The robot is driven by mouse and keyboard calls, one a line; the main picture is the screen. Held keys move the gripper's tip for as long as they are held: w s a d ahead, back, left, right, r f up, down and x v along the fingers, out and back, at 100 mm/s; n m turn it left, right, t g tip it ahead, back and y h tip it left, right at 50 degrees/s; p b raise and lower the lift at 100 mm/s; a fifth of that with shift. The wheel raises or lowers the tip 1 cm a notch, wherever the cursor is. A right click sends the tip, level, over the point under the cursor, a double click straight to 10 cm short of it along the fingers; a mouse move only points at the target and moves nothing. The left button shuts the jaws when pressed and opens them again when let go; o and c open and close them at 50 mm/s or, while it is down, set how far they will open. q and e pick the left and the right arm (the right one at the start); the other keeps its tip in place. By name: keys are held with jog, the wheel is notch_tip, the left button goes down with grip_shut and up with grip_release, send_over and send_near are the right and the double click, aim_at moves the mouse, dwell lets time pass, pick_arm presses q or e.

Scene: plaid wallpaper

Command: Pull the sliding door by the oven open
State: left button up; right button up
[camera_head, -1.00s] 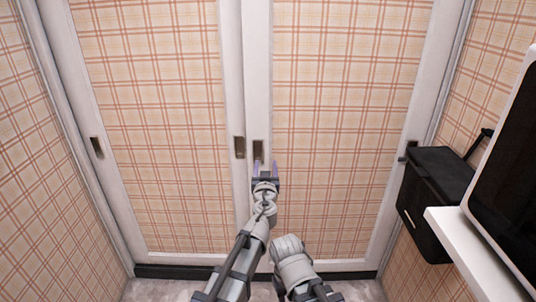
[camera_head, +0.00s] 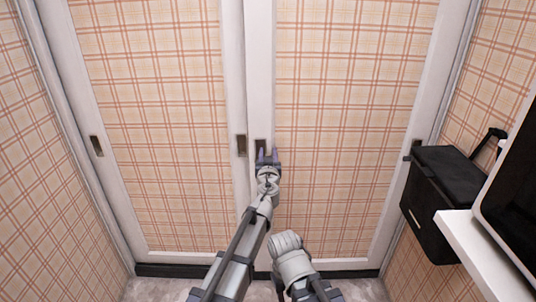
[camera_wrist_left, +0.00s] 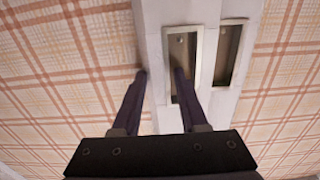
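The right-hand sliding door (camera_head: 345,110), a plaid panel in a white frame, stands on the side nearer the oven-like appliance (camera_head: 515,205). It is closed, side by side with the left door (camera_head: 150,120). Its recessed dark handle (camera_head: 260,146) sits in the white stile, and also shows in the left wrist view (camera_wrist_left: 191,45). My left gripper (camera_head: 268,153) is open at this handle. In the wrist view its fingers (camera_wrist_left: 160,74) are apart, one tip overlapping the handle recess, the other over the stile's edge. Whether the tip is inside is unclear. My right gripper is out of view.
The left door's handle (camera_head: 241,145) is right beside. A black box (camera_head: 440,205) hangs or stands at the right wall, by a white shelf (camera_head: 480,255) under the appliance. My right forearm is low, beside the left arm. Floor shows at the bottom.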

pick_arm(q)
grip_shut()
dwell(1.1)
